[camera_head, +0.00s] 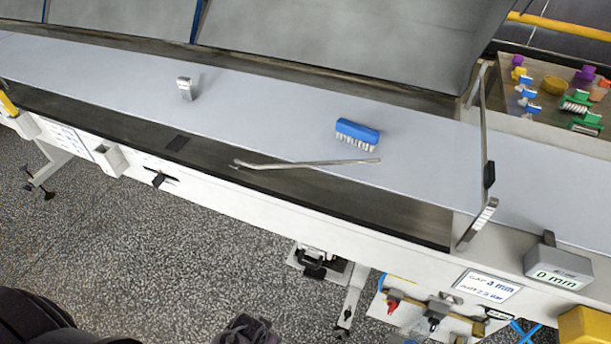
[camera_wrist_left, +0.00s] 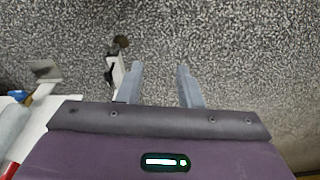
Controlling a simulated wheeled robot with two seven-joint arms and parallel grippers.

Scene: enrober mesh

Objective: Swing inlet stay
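I cannot tell for sure which part is the inlet stay. A thin bent metal rod (camera_head: 305,163) lies across the front edge of the grey belt (camera_head: 270,115), its left end over the dark recess. At the right, a metal bar frame (camera_head: 484,130) with a black sleeve spans the belt. My left gripper (camera_wrist_left: 159,84) is open and empty in the left wrist view, with the speckled floor beyond its fingers. It is apart from both metal parts. Dark parts of mine show at the bottom of the head view, but no fingers. My right gripper is not in view.
A blue brush (camera_head: 357,134) and a small metal block (camera_head: 185,88) sit on the belt. A tray of coloured parts (camera_head: 540,90) is at the back right. A grey box reading 0 mm (camera_head: 558,265) stands front right.

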